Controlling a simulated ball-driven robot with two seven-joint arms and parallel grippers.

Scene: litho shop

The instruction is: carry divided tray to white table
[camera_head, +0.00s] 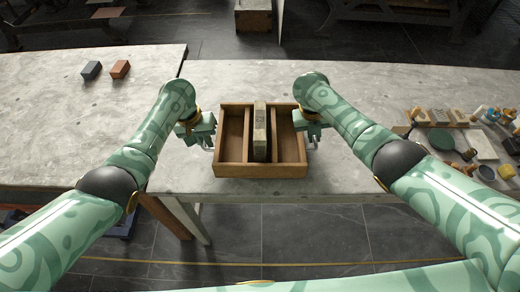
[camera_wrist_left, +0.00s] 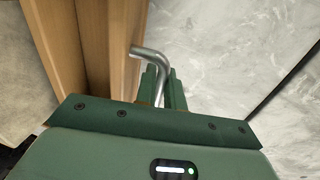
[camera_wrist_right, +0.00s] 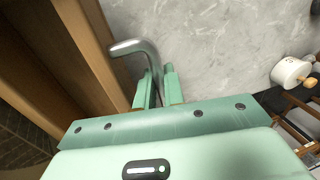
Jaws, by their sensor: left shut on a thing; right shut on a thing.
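The divided tray (camera_head: 262,171) is wooden, with an upright block (camera_head: 260,132) in its middle compartment. It is at the front edge of a grey-white stone-topped table; whether it rests on the top or is held just above it, I cannot tell. My left gripper (camera_head: 207,143) is at the tray's left side, shut on a bent metal handle (camera_wrist_left: 152,58). My right gripper (camera_head: 313,136) is at the right side, shut on the matching handle (camera_wrist_right: 135,48). The left and right compartments look empty.
A dark block (camera_head: 91,70) and a red-brown block (camera_head: 120,69) lie on the left tabletop (camera_head: 60,125). Tools, bowls and small pots crowd the right end, including a green round dish (camera_head: 441,139). The tabletop behind the tray is clear. A wooden crate (camera_head: 253,16) stands on the floor beyond.

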